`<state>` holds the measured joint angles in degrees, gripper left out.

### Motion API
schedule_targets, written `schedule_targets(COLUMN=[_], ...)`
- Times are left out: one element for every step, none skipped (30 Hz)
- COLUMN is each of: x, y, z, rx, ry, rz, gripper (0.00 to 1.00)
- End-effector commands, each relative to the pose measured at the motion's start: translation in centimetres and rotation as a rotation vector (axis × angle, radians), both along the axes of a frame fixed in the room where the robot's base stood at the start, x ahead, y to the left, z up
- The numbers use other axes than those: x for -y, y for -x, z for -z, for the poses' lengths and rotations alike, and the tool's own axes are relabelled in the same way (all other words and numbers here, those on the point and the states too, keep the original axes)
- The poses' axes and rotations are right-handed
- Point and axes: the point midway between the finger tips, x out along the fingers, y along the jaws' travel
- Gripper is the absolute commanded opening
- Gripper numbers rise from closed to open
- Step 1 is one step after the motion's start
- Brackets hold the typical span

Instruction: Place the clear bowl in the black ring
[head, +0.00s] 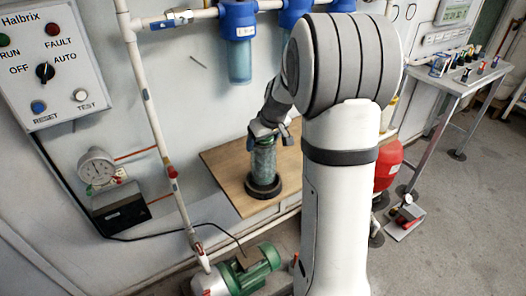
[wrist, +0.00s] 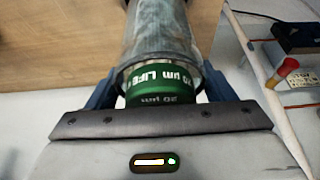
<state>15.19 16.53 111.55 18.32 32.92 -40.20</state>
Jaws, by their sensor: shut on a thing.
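The clear bowl (head: 263,160) is a see-through cylinder standing upright over the wooden board. In the wrist view the clear bowl (wrist: 160,42) has a green-labelled cartridge (wrist: 158,85) inside its open end. The black ring (head: 263,188) lies on the board, and the bowl's lower end meets it. I cannot tell whether the bowl is fully seated or slightly above. My gripper (head: 267,134) is shut on the bowl near its upper rim. In the wrist view the blue fingers of my gripper (wrist: 160,88) lie on both sides of the rim. The ring is hidden there.
The wooden board (head: 225,165) is bare to the left of the ring. Blue filter housings (head: 239,40) hang on the wall behind. A vertical pipe (head: 150,110) and a green pump (head: 245,272) stand left and in front. A grey table (head: 455,78) is at right.

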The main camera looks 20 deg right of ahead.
Motion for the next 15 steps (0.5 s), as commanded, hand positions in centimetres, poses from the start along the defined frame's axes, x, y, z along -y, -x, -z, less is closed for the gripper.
schedule_targets(x=[0.0,0.0,0.0,0.0,0.0,0.0,0.0,0.0,0.0,0.0,0.0,0.0,0.0,0.0,0.0], y=[0.0,0.0,0.0,0.0,0.0,0.0,0.0,0.0,0.0,0.0,0.0,0.0,0.0,0.0,0.0], z=[0.3,0.6,1.2,1.7,2.2,2.7,3.0,3.3,3.5,3.6,3.5,3.5,3.5,3.5,3.5], rx=[0.001,0.001,-0.001,-0.002,-0.002,-0.002,-0.001,0.0,0.0,0.001,0.001,0.002,0.002,0.002,0.002], ry=[-0.001,-0.001,-0.001,-0.001,-0.001,-0.001,-0.001,-0.001,0.001,0.001,0.001,0.001,0.001,0.001,0.001], rz=[0.001,0.001,0.002,0.001,0.001,0.001,0.001,0.002,0.0,0.0,0.0,0.0,0.0,0.0,0.0], gripper=[0.28,0.28,0.28,0.28,0.28,0.28,0.28,0.28,0.28,0.28,0.28,0.28,0.28,0.28,0.28])
